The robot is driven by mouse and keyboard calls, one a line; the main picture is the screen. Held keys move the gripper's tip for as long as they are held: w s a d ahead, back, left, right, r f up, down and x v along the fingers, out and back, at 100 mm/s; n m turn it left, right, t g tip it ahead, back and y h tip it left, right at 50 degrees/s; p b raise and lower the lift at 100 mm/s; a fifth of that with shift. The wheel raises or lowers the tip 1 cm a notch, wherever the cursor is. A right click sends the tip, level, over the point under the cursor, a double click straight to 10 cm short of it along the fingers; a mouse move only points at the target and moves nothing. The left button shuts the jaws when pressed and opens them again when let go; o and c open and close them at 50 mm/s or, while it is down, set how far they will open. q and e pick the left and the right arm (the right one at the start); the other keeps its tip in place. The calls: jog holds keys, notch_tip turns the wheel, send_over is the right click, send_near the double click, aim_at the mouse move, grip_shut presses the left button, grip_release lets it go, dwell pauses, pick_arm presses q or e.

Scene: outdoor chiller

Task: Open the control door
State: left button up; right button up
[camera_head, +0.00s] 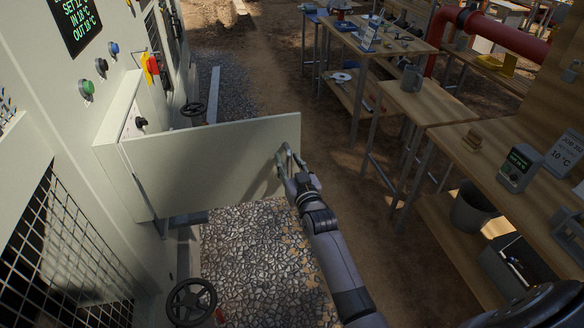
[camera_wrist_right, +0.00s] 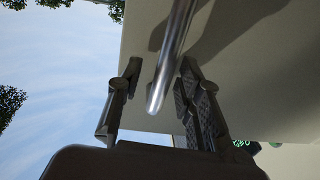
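The control door (camera_head: 215,160) is a flat pale panel, swung out from the chiller cabinet (camera_head: 75,190), with its hinged side at the left. The box behind it is partly visible, with a dark knob (camera_head: 140,122). My right gripper (camera_head: 288,155) is at the door's free right end. In the right wrist view, the metal bar handle (camera_wrist_right: 172,60) on the door face (camera_wrist_right: 250,70) lies between the two spread fingers (camera_wrist_right: 158,85). A gap shows between the handle and the left finger; the right finger is closer to it. My left gripper is out of view.
Handwheels (camera_head: 190,300) and a yellow-red switch (camera_head: 151,66) stand out from the cabinet side. Wooden workbenches (camera_head: 425,100) with a mug, a display device (camera_head: 518,167) and tools line the right. Gravel ground (camera_head: 260,255) below the door is mostly clear.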

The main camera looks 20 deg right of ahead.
jog(key=s+a, duration=0.1)
jog(key=s, duration=1)
jog(key=shift+s+a, duration=0.2)
jog(key=shift+s, duration=0.2)
jog(key=s+a+f+n+g+y+b, duration=0.1)
jog(key=s+a+f+g, duration=0.2)
jog(key=f, duration=0.9)
jog(key=s+a+f+g+y+b, duration=0.15)
jog(key=s+f, duration=0.35)
jog(key=f, duration=0.7)
jog(key=s+a+f+n+g, duration=0.1)
jog(key=s+a+f+g, duration=0.2)
jog(key=f, duration=0.8)
jog(key=s+f+g, duration=0.4)
jog(key=s+f, duration=1)
jog(key=s+d+f+g, duration=0.1)
jog(key=s+f, duration=0.2)
jog(key=s, duration=0.4)
jog(key=s+d+f+n+g+b, duration=0.1)
jog(key=s+f+g, duration=0.1)
jog(key=s, duration=0.5)
jog(key=s+d+f+g+b, duration=0.1)
jog(key=s+d+f+g, duration=0.1)
jog(key=s, duration=0.5)
jog(key=shift+s+f+n, duration=0.3)
jog(key=shift+f, duration=0.5)
